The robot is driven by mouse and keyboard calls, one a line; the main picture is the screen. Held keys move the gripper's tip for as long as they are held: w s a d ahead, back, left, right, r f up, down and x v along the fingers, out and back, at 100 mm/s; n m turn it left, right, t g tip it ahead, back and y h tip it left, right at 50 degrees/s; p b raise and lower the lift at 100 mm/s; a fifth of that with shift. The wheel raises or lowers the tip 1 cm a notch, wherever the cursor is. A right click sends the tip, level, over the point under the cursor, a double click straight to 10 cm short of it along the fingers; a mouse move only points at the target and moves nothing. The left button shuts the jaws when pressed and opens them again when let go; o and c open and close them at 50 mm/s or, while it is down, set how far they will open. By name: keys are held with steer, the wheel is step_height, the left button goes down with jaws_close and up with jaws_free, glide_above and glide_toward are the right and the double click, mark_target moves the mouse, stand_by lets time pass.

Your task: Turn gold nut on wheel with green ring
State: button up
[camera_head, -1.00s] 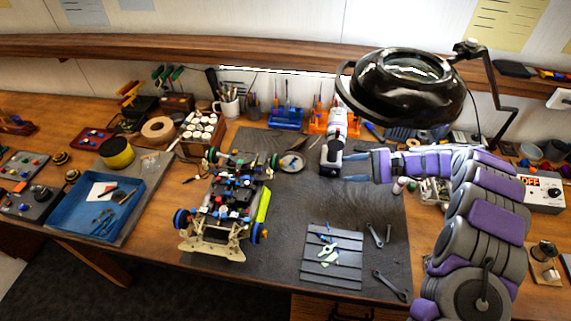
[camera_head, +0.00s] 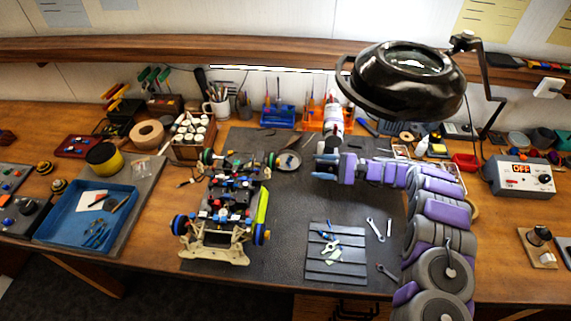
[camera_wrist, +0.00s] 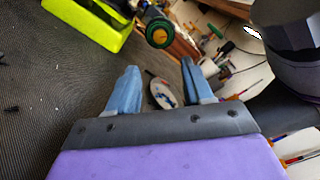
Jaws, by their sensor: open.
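The RC car (camera_head: 222,208) stands on the dark mat, with blue wheels at its near end and green-ringed wheels at its far end. The right far wheel with green ring (camera_head: 271,160) faces my gripper. In the wrist view this wheel (camera_wrist: 159,33) is dark with a green ring, and the gold nut (camera_wrist: 159,36) shows at its centre. My gripper (camera_head: 320,167) is right of the wheel, apart from it, pointing left. In the wrist view my gripper (camera_wrist: 159,68) has its blue fingers spread and nothing between them; the wheel appears above the gap.
A round dish (camera_head: 287,161) lies behind the wheel, near my fingers. A white-and-dark upright tool (camera_head: 333,125) stands behind my gripper. A black magnifier lamp (camera_head: 405,82) hangs above. A slatted tray (camera_head: 336,262) and wrenches (camera_head: 378,228) lie nearer. The mat between car and tray is clear.

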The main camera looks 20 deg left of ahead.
mark_target(278, 163)
steer(key=b+x, duration=0.1)
steer(key=x, duration=0.9)
steer(key=shift+x, duration=0.8)
steer(key=shift+c, duration=0.4)
steer(key=shift+d, duration=0.1)
steer(key=shift+c, duration=0.7)
jaws_close()
